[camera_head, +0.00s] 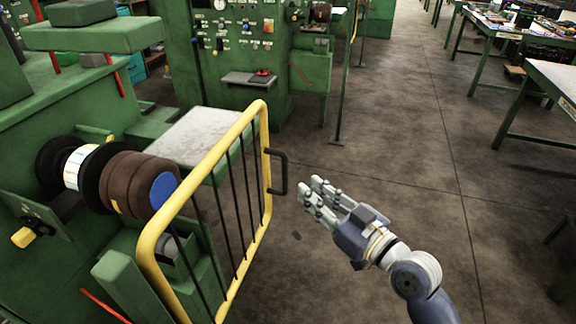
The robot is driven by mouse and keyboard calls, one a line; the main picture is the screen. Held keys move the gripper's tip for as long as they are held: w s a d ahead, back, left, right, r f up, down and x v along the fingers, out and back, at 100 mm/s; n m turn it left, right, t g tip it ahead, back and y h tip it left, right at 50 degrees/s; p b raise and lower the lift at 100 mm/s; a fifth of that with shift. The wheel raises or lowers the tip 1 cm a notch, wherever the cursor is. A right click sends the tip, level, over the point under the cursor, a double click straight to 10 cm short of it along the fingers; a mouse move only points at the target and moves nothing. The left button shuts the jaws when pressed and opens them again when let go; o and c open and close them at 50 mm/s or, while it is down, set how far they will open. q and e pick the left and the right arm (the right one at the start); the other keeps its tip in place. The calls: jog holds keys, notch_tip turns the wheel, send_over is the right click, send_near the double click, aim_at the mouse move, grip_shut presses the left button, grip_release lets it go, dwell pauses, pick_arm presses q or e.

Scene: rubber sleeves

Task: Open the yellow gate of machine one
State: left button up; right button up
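The yellow gate (153,254) is a tubular frame with thin black vertical bars. It stands upright at the front of the green machine (60,108) on the left, across its brown roller (136,184). A black U-shaped handle (284,172) sticks out from the gate's far upright, toward the right. My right gripper (308,190) is just right of the handle, its fingers pointing left toward it. The two fingers are apart with a gap between them, and nothing shows in it. It appears clear of the handle. My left gripper is not in view.
Another green machine with a control panel (235,40) stands behind. A thin dark post (343,95) stands on the floor near it. Worktables (555,82) with items line the right side. The brown floor (410,130) between is mostly clear.

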aim_at(286, 173)
jog(key=p+x, duration=0.1)
jog(key=x, duration=0.9)
jog(key=shift+a, duration=0.15)
grip_shut()
